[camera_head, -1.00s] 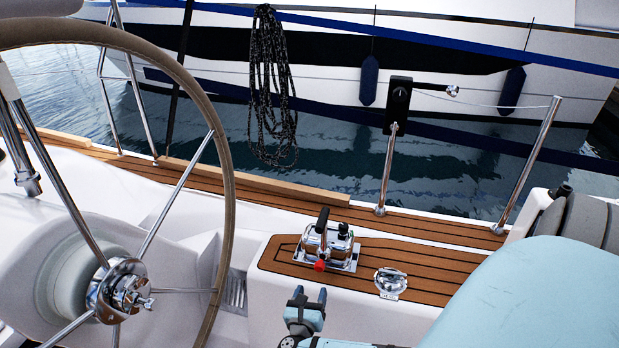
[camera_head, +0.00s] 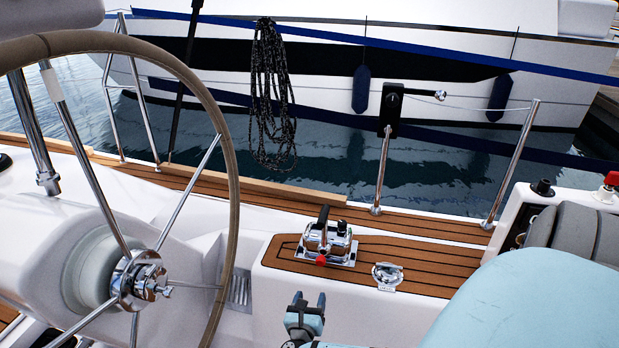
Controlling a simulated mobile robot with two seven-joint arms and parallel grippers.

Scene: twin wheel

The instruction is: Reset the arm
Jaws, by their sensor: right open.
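My right gripper (camera_head: 309,302) is at the bottom centre of the head view, open and empty. Its two short fingers point up, in front of the white side of the cockpit console. It looks apart from the chrome throttle control (camera_head: 327,245), which has a black lever and a red knob and stands on the console's teak top above it. My light blue right arm (camera_head: 540,305) fills the lower right and hides part of the console. My left gripper is not in view.
A large steering wheel (camera_head: 232,190) with chrome spokes stands at the left. A chrome fitting (camera_head: 387,274) sits on the teak top (camera_head: 430,252). Metal rail posts (camera_head: 382,170) and a coiled rope (camera_head: 265,95) are behind, with water and another boat beyond.

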